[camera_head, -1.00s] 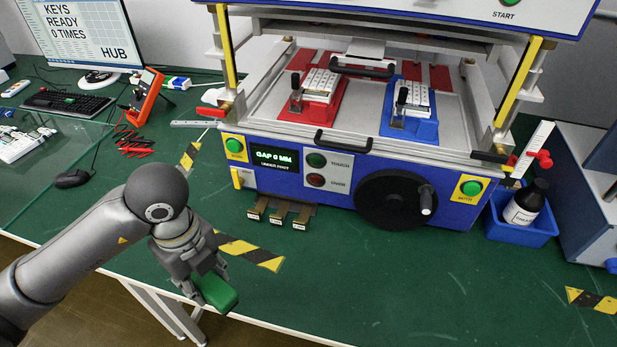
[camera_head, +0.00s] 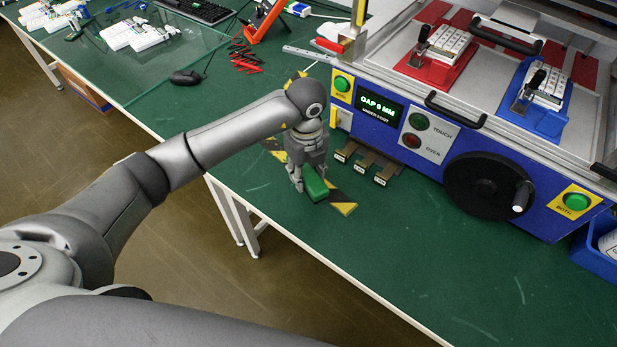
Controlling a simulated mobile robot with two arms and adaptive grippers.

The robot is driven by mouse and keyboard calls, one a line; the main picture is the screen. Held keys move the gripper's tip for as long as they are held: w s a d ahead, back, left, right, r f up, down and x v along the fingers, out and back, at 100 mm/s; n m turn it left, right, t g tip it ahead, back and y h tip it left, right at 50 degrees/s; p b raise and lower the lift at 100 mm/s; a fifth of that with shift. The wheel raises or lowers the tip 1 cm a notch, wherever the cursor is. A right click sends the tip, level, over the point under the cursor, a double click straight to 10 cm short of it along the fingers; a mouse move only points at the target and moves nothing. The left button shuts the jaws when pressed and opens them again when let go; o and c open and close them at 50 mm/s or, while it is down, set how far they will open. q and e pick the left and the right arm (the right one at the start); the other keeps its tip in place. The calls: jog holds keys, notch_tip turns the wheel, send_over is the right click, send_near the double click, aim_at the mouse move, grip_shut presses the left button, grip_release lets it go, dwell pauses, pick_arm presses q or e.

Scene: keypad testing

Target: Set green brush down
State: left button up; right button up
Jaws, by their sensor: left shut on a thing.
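The green brush (camera_head: 315,187) is at the near side of the green table (camera_head: 400,250), by the black and yellow floor-style tape (camera_head: 342,204). My left gripper (camera_head: 310,190) points down and is shut on the brush. The brush looks low, close to the tabletop; I cannot tell whether it touches. The brush's far part is partly hidden by the gripper fingers. My right gripper is not in view.
The blue test machine (camera_head: 400,135) stands behind, with a black handwheel (camera_head: 487,190) at its front. Small brown blocks (camera_head: 365,165) lie at its foot. A mouse (camera_head: 186,77) and red leads (camera_head: 246,57) lie further left.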

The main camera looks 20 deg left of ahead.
aim_at(308, 181)
pick_arm(q)
jog(key=shift+w+f, duration=0.6)
jog(key=shift+f, duration=0.1)
notch_tip(308, 181, down, 2)
jog(key=shift+f+p, duration=0.15)
jog(key=shift+p, duration=0.3)
jog(key=shift+f, duration=0.3)
jog(key=shift+f, duration=0.2)
jog(key=o, duration=1.1)
jog(key=shift+r, duration=0.1)
